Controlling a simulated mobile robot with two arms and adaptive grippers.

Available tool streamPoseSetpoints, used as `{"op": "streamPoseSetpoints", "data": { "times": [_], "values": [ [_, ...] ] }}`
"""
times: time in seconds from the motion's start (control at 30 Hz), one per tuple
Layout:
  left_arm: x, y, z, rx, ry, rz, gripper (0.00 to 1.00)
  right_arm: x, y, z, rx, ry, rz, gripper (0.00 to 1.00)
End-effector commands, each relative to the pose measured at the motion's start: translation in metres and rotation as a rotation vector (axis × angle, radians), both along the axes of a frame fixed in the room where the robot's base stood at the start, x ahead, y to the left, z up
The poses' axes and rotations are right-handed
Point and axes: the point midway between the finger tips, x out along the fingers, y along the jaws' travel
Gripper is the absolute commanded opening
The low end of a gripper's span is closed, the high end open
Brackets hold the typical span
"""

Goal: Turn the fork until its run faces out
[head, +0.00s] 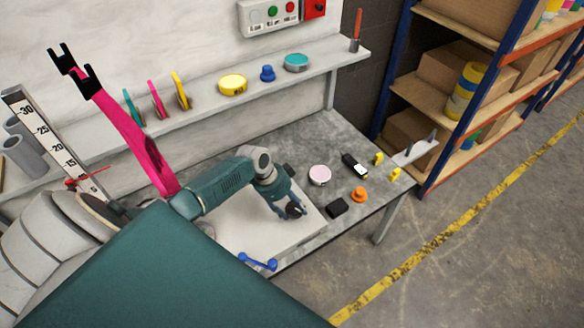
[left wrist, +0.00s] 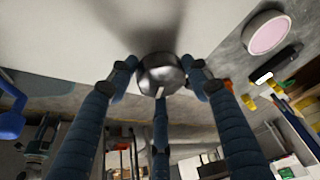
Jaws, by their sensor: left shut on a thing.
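The pink fork (head: 125,125) stands tilted at the left of the head view. Its two black-tipped ends point up and left, and its lower end is partly hidden behind my left arm. My left gripper (head: 293,210) is low over the pale panel on the workbench, to the right of the fork and apart from it. In the left wrist view its fingers (left wrist: 160,85) are closed around a dark, shiny round metal knob (left wrist: 160,72). The knob is hidden by the fingers in the head view. My right gripper is not in view.
The pale panel (head: 240,232) lies on the bench. A pink-topped round tin (head: 320,175), an orange knob (head: 359,195), a black block (head: 337,207) and a blue handle (head: 258,262) are near the gripper.

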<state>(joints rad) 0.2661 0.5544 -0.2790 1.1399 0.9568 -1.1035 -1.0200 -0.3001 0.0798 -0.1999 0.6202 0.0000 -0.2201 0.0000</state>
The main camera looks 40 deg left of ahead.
Motion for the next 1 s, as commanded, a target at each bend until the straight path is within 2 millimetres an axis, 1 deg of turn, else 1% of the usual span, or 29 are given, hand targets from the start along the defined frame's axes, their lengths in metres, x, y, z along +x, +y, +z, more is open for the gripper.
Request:
{"op": "streamPoseSetpoints", "data": {
  "times": [0.03, 0.1, 0.4, 0.63, 1.0],
  "values": [
    [0.009, 0.002, 0.0, 0.002, -0.023, -0.033, 0.22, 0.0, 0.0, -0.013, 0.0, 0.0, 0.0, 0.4],
    [0.01, 0.002, 0.001, 0.001, -0.022, -0.083, 0.22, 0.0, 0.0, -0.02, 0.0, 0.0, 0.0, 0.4],
    [0.01, 0.0, 0.003, -0.001, -0.021, -0.233, 0.22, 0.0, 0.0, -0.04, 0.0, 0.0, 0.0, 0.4],
    [0.01, 0.0, 0.005, -0.002, -0.02, -0.277, 0.22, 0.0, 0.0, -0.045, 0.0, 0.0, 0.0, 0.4],
    [0.01, -0.002, 0.007, -0.004, -0.021, -0.284, 0.22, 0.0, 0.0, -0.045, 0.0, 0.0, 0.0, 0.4]
  ]
}}
